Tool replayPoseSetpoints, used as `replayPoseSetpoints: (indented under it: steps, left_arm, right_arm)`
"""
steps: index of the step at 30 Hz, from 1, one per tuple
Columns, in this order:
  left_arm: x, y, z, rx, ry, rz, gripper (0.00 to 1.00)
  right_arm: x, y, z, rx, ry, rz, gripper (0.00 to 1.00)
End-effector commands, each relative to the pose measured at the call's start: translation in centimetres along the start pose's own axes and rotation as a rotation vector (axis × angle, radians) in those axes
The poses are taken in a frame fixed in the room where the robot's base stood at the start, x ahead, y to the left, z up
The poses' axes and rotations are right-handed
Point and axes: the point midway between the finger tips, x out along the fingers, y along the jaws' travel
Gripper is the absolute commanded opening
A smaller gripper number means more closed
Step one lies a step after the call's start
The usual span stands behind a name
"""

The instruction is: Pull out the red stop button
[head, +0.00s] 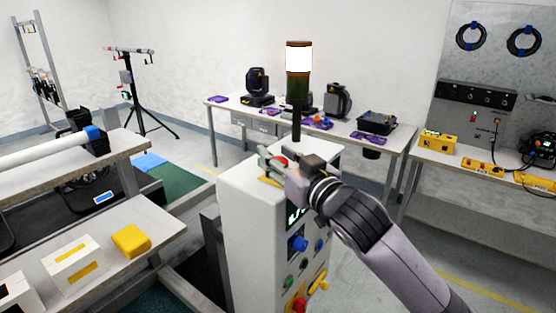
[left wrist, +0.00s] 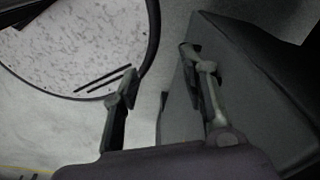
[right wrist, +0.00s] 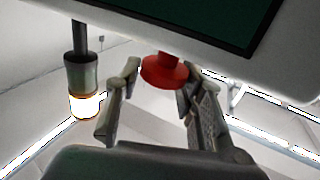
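The red stop button (head: 281,160) is on top of the light grey control console (head: 245,215), beside the pole of the signal lamp. My right gripper (head: 272,163) reaches over the console top at the button. In the right wrist view the red button (right wrist: 164,70) shows between the two fingertips of my right gripper (right wrist: 158,80). The fingers are apart. The button is nearer the right-hand finger and partly overlapped by it; I cannot tell whether they touch. My left gripper (left wrist: 160,70) is open and empty, and is not in the head view.
The lit signal lamp (head: 299,60) stands on a pole close behind my right gripper. More knobs, including a blue one (head: 298,243), are on the console front. A bench with a yellow block (head: 131,241) is at left; a table with stage lights (head: 258,85) is behind.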

Motion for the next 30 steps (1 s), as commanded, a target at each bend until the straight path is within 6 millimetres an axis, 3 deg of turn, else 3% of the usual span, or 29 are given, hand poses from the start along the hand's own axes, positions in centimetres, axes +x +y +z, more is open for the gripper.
replayPoseSetpoints:
  steps: [6,17,23,30]
  left_arm:
    - [0.0,0.0,0.0,0.0,0.0,0.0,0.4]
    - [0.0,0.0,0.1,-0.001,-0.001,0.0,0.4]
    - [0.0,0.0,0.1,0.0,-0.001,0.0,0.4]
    - [0.0,0.0,0.0,0.0,0.0,0.0,0.4]
  right_arm:
    - [0.0,0.0,0.3,0.001,-0.007,0.0,0.52]
    - [-0.3,0.0,0.4,0.001,-0.01,0.0,0.52]
    - [-2.9,0.0,0.4,0.001,-0.009,0.0,0.52]
    - [-7.9,0.0,0.4,0.0,-0.009,0.0,0.52]
